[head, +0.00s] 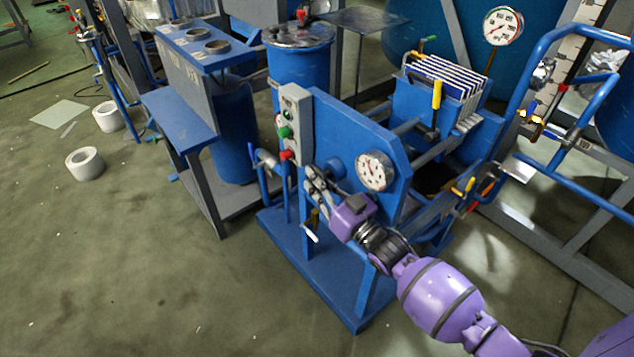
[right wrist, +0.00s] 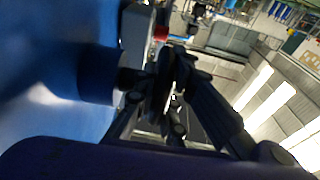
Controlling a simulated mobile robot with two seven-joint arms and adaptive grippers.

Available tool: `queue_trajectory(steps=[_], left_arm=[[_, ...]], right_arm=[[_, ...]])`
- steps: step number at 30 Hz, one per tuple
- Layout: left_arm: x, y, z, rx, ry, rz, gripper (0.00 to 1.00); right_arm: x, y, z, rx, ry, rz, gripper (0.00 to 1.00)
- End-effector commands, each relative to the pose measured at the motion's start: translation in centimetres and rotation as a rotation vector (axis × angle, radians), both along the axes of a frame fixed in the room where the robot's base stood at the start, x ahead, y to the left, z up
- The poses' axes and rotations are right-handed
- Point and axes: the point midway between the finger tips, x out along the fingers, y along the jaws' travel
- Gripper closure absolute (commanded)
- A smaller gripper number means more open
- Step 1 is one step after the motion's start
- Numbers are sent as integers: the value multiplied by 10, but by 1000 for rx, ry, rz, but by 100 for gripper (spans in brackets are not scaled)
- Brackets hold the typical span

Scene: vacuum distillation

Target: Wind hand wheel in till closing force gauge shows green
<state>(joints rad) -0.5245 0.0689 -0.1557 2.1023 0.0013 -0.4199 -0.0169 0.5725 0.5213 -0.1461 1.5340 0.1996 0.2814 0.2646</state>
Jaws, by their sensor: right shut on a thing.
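The blue filter press has a front plate (head: 345,140) with a round white closing force gauge (head: 374,170) on it. The gauge has a dark needle, but its colour zone is too small to read. My right gripper (head: 316,177) is at the plate's left part, left of the gauge, and covers most of the hand wheel. In the right wrist view the dark hand wheel (right wrist: 165,82) sits between the fingers, on a short shaft out of a blue boss (right wrist: 97,75). The gripper is shut on the wheel. My left gripper is not in view.
A grey control box (head: 295,122) with green and red buttons stands just left of the gripper. The pack of filter plates (head: 450,78) is behind the front plate. A blue pipe frame (head: 570,95) stands at the right. Floor at the front left is clear.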

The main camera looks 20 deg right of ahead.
Motion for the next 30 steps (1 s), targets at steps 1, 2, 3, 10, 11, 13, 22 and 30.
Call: queue_trajectory(steps=[1,2,3,10,11,13,22,30], left_arm=[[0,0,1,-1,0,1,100],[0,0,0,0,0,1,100],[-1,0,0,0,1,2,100],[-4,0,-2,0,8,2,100],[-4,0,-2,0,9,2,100],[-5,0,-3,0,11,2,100],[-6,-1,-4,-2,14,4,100],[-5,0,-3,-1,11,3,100]], right_arm=[[0,0,0,0,0,0,100],[0,0,0,0,0,0,100],[0,0,0,0,0,0,85],[0,0,0,0,1,0,70],[0,0,0,0,1,0,70],[0,0,0,0,1,0,70],[-23,-9,-5,-1,4,-1,70],[-76,-28,-13,-1,4,-1,70]])
